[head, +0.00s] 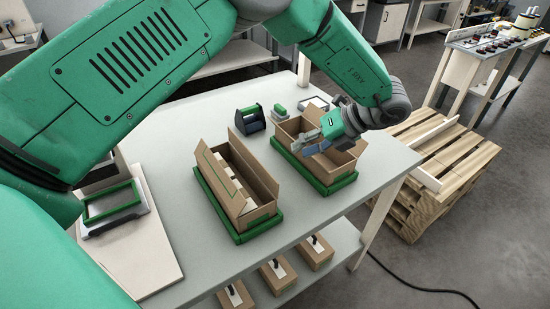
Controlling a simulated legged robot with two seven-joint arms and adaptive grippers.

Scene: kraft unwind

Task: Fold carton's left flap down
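Two open brown cartons sit on the table. The left carton (262,193) is long and rests in a green tray (244,238); its long left flap (214,178) and right flap stand up, and pale contents show between them. The right carton (287,131) rests in another green tray (325,190); flaps show around its opening. My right gripper is not in view.
A dark bin with a green handle (250,119) and small green-topped items (279,113) stand behind the cartons. A green-framed tray (112,203) lies at the left. Small boxes (279,276) sit on the lower shelf.

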